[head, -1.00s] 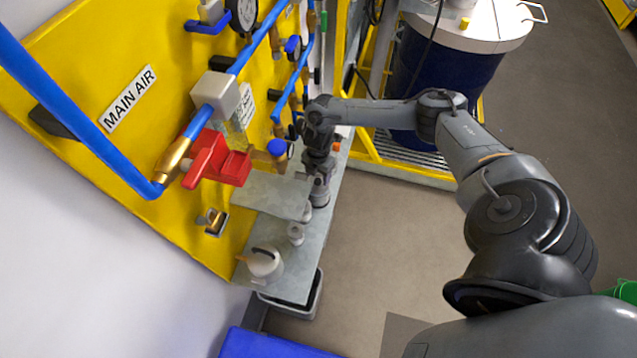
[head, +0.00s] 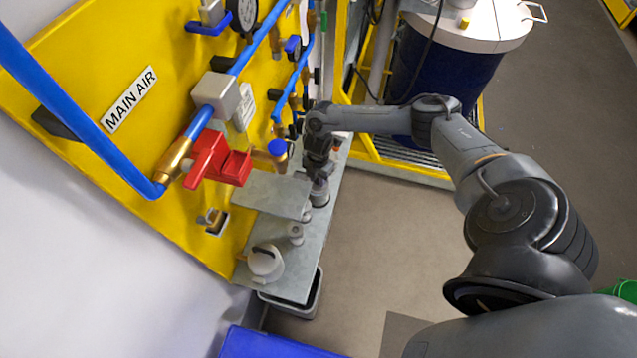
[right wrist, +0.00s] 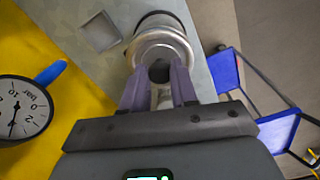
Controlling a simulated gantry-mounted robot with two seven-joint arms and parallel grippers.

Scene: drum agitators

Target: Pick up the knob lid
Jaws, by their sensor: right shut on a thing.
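The knob lid (right wrist: 163,38) shows in the right wrist view as a round, shiny metal top on a dark-sided cylindrical pot. In the head view the grey pot (head: 319,196) stands on the metal shelf, under my right gripper (head: 318,176). In the right wrist view the two fingers of my right gripper (right wrist: 159,76) reach to the middle of the lid and are shut on its knob, which they partly hide. I cannot tell whether the lid is clear of the pot. My left gripper is not in view.
The grey shelf (head: 292,275) runs along the yellow panel (head: 75,75). A white pot (head: 266,263) and a small grey cylinder (head: 295,233) stand on its near part. A red valve handle (head: 218,160) and blue pipes stick out nearby. A blue drum (head: 445,75) stands behind.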

